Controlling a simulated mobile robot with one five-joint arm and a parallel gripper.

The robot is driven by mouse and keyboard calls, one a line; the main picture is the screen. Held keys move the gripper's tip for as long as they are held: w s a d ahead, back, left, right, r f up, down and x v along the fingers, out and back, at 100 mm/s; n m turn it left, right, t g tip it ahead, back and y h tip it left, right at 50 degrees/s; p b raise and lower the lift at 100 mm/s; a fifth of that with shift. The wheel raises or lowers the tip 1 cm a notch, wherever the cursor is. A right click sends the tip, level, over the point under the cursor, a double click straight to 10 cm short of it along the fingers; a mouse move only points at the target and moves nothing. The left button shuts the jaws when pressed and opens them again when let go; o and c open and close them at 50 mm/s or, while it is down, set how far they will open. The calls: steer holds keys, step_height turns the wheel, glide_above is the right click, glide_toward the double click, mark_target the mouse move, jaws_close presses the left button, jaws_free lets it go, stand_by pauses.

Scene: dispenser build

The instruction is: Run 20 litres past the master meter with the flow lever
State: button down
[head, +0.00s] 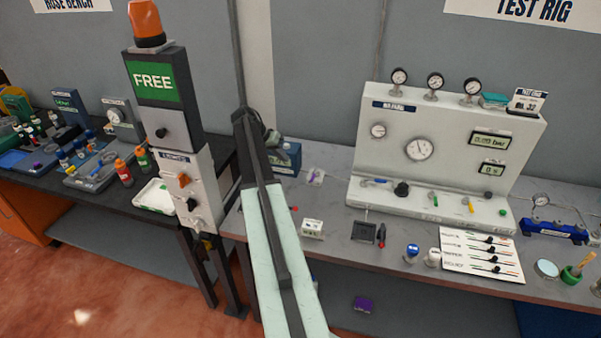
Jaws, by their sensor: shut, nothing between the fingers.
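The test rig panel (370,150) stands on the grey bench at the right. A large round dial (420,149) is on its face, with a small dial (378,130) to the left. One display (490,141) appears to read 0.00 bar; a lower display (492,170) appears to show 0. I cannot read which is the flow lever. My gripper (271,137) is small and dark at my arm's far end, shut and empty, left of the rig and apart from it.
Three gauges (435,82) top the rig. A column with a green FREE sign (153,81) stands left.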

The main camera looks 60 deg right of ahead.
mark_target(314, 175)
steer(key=b+x, duration=0.6)
steer(key=x, duration=0.1)
steer(key=b+x, duration=0.3)
steer(key=x, duration=0.1)
steer(key=shift+w+a+f, duration=0.2)
steer(key=shift+w+a, duration=0.1)
steer(key=s, duration=0.2)
steer(key=shift+s+d+r, duration=0.25)
steer(key=shift+s, duration=0.1)
steer(key=shift+s+d, duration=0.2)
steer(key=shift+s, duration=0.3)
steer(key=shift+a, duration=0.15)
